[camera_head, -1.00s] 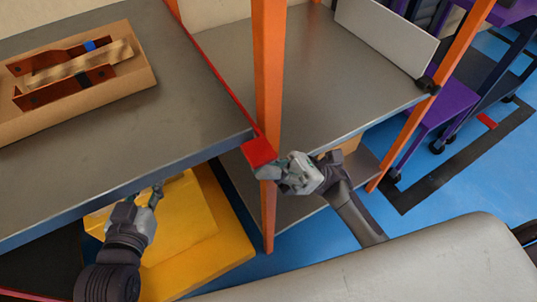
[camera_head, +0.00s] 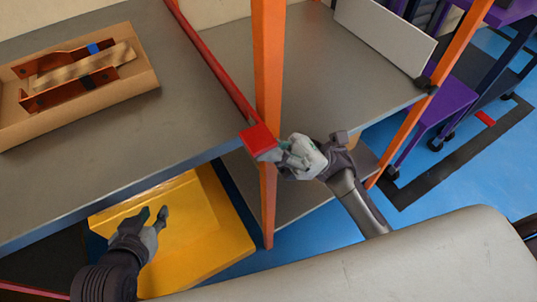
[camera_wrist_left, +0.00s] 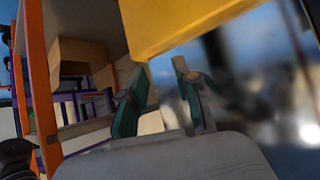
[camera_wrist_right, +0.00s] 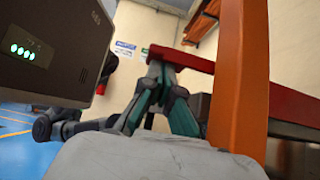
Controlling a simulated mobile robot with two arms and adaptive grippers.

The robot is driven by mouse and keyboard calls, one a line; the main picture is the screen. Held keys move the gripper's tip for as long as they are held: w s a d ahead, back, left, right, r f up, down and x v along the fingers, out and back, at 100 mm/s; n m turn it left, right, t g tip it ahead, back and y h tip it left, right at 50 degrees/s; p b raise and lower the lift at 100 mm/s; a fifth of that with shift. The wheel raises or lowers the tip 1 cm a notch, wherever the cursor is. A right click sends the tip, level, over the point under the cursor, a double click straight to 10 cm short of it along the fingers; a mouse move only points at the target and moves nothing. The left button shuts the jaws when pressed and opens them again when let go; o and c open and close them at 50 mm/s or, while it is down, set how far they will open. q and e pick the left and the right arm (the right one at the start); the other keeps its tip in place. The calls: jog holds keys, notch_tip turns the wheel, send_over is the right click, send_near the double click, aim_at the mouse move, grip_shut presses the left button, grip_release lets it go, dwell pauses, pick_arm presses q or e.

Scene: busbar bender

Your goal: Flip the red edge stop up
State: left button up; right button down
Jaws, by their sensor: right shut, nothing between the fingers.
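The red edge stop (camera_head: 213,70) is a long red bar along the right edge of the grey table, with a square red end (camera_head: 258,139) beside the orange post. It stands slightly above the table edge. My right gripper (camera_head: 280,147) is shut and empty, its fingertips at the red end. In the right wrist view the fingertips (camera_wrist_right: 160,72) are just under the end of the red bar (camera_wrist_right: 185,60) and seem to touch it. My left gripper (camera_head: 153,212) is open and empty, over the yellow surface below the table; its parted fingers (camera_wrist_left: 160,85) show in the left wrist view.
An orange post (camera_head: 268,70) stands close to the red end and my right gripper. A cardboard box (camera_head: 140,82) with copper-coloured parts lies on the table (camera_head: 180,120). A grey shelf (camera_head: 330,80) extends to the right. A yellow block (camera_head: 200,235) sits below the table.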

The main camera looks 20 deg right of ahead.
pick_arm(q)
jog(key=shift+s+a+f+g, duration=0.2)
jog(key=shift+s+f+g, duration=0.2)
jog(key=shift+s+g, duration=0.15)
pick_arm(e)
jog(key=shift+d+r, duration=0.1)
jog(key=shift+r, duration=0.4)
jog(key=shift+w, duration=0.1)
jog(key=shift+w+d+f, duration=0.1)
jog(key=shift+d+f, duration=0.15)
jog(key=shift+f, duration=0.1)
jog(key=v, duration=1.1)
jog(key=shift+f, duration=0.4)
